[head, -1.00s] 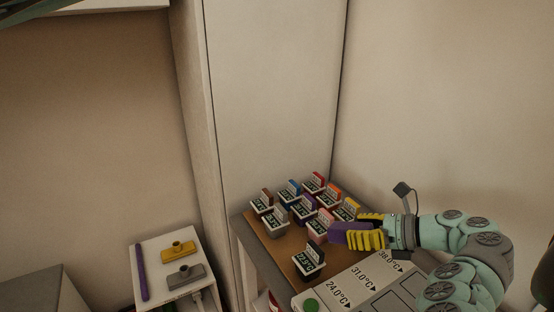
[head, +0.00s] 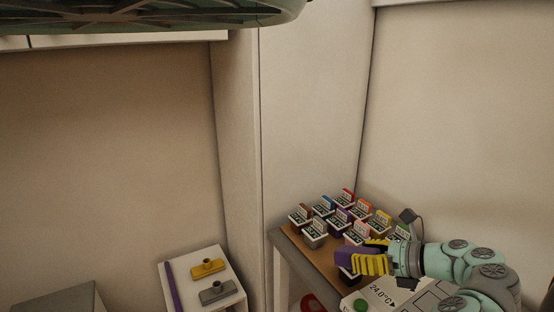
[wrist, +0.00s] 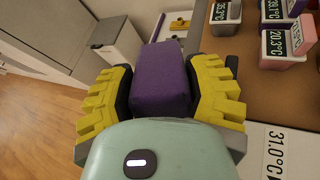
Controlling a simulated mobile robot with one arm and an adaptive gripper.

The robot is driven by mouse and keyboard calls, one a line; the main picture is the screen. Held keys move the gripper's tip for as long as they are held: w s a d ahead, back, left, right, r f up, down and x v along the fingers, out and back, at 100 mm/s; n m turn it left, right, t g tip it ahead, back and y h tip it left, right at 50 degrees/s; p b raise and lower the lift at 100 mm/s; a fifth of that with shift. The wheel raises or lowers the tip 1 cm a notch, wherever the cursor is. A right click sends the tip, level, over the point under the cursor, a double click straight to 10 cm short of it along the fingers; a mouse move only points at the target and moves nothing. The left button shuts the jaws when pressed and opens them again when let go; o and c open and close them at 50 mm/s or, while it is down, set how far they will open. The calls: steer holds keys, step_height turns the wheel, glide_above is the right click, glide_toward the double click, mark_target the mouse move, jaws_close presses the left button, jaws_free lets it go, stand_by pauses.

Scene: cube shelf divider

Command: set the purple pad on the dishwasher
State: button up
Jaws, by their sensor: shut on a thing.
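The purple pad (head: 347,258) is a soft-looking block. It also fills the space between the fingers in the wrist view (wrist: 160,80). My gripper (head: 366,262) is shut on it, with a yellow ribbed finger on each side. It holds the pad near the front of the brown-topped table. A white, grey-topped unit with a dark handle (wrist: 108,45) stands at upper left in the wrist view. It may be the dishwasher, but I cannot tell for sure. A grey-topped box (head: 60,298) is cut off at the head view's lower left.
Several small coloured display blocks (head: 340,215) crowd the brown-topped table (head: 296,258). A panel with temperature labels (head: 385,292) lies close to my gripper. A white stand (head: 222,262) holds yellow and grey T-shaped pieces and a purple stick. Bare wooden floor (wrist: 40,130) shows at left.

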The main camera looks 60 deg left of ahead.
steer(key=w+d+r+m+t+h+p, duration=0.1)
steer(key=w+d+r+m+t, duration=0.2)
steer(key=w+d+m+t, duration=0.3)
steer(key=w+d+r+m+t+h+p, duration=0.1)
steer(key=w+d+r+m+t, duration=0.25)
steer(key=w+m+t, duration=0.45)
steer(key=w+d+r+m+t+h+p, duration=0.15)
steer(key=d+m+h, duration=0.3)
steer(key=d, duration=0.65)
steer(key=d+r+m+t+h+p, duration=0.1)
steer(key=d+m+t+h, duration=0.4)
steer(key=d, duration=0.6)
step_height(320, 180, up, 38)
steer(key=n+g+h+p, duration=0.1)
steer(key=g+p, duration=0.1)
steer(key=p, duration=3.5)
steer(key=shift+s+d, duration=0.15)
